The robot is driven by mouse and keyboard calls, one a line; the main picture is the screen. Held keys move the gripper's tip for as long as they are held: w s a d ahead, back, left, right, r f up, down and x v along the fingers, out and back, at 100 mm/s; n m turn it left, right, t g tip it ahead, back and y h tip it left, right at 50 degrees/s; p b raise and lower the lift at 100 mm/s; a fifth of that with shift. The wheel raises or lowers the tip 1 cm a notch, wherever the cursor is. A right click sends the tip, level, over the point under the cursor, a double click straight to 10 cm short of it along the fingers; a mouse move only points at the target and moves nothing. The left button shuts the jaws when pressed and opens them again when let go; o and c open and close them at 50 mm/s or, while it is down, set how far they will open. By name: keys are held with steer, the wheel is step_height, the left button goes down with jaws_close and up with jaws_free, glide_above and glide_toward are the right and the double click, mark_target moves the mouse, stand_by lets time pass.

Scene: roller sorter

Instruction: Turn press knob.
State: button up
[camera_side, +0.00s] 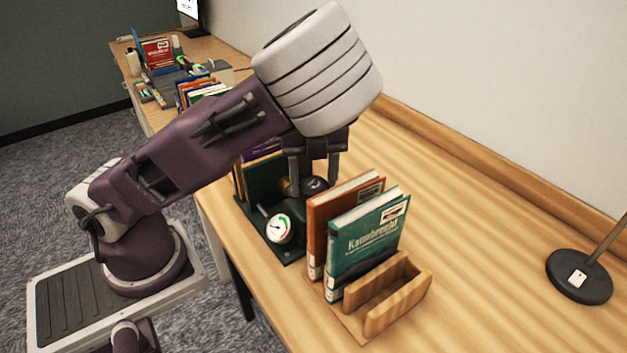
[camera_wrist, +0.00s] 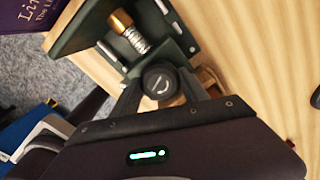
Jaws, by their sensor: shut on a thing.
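The press knob (camera_wrist: 160,82) is a round black knob with a pale curved mark on its face. In the wrist view it sits between the two fingers of my gripper (camera_wrist: 162,90), which are shut on it. In the side view the knob (camera_side: 315,184) shows just below my gripper (camera_side: 307,185), partly hidden by the fingers. The dark green press (camera_wrist: 85,30) carries a brass and threaded metal spindle (camera_wrist: 130,32). A white round dial (camera_side: 279,229) with a needle stands at the front of the press base.
An orange book (camera_side: 318,235) and a teal book (camera_side: 365,240) stand upright close right of the press. A wooden holder (camera_side: 400,300) is at their front. A lamp base (camera_side: 579,277) is far right.

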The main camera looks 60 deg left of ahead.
mark_target(313, 183)
steer(key=shift+n, duration=1.4)
steer(key=shift+f, duration=0.1)
steer(key=o, duration=1.4)
steer(key=shift+c, duration=0.2)
step_height(313, 183, up, 7)
steer(key=shift+r, duration=0.1)
